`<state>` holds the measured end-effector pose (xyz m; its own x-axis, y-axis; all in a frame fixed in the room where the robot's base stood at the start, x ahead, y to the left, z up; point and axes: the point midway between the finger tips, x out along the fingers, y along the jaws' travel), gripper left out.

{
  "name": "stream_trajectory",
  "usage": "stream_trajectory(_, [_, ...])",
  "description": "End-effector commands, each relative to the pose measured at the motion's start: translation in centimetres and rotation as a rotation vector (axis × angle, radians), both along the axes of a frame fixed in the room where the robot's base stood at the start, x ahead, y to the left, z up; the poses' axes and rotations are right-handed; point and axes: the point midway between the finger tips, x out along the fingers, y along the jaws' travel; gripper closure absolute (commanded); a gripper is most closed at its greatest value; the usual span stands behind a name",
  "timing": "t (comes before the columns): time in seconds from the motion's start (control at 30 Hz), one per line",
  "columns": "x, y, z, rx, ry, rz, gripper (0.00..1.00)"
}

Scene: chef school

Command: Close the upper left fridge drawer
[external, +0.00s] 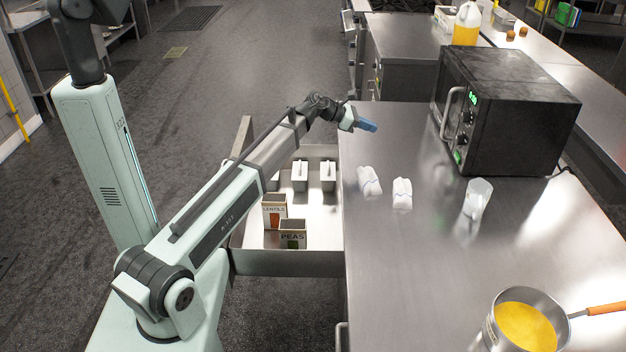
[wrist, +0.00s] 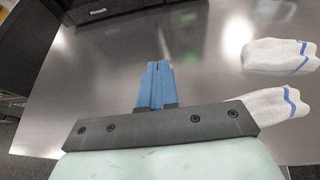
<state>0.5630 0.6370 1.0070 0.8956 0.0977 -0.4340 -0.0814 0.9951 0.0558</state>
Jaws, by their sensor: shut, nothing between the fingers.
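The fridge drawer (external: 290,264) is pulled out from the left side of the steel counter, below its top. It holds a lentils box (external: 274,212), a peas box (external: 292,236) and small pale containers (external: 300,176). My forearm crosses above the drawer's far left part and hides some of its rim. My gripper (external: 370,126), with blue fingers, is shut and empty. It is over the counter's left edge, beyond the drawer's far end. In the wrist view the blue fingers (wrist: 156,84) are together above the steel surface.
The floor left of the drawer is open.

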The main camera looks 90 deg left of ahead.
Motion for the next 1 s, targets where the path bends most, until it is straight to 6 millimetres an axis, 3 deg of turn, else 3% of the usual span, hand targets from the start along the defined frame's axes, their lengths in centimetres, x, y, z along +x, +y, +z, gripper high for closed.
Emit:
stream_trajectory(0.03, [-1.9,2.1,-0.4,-0.017,0.001,0.018,1.00])
stream_trajectory(0.1, [-4.3,4.5,-1.0,-0.039,-0.003,0.031,1.00])
stream_trajectory(0.37, [-13.5,13.5,-3.7,-0.089,-0.051,0.054,1.00])
stream_trajectory(0.57, [-21.9,19.7,-5.9,-0.101,-0.116,0.064,1.00])
stream_trajectory(0.77, [-31.5,25.0,-8.2,-0.097,-0.194,0.082,1.00])
stream_trajectory(1.0, [-44.4,29.7,-11.0,-0.063,-0.302,0.110,1.00])
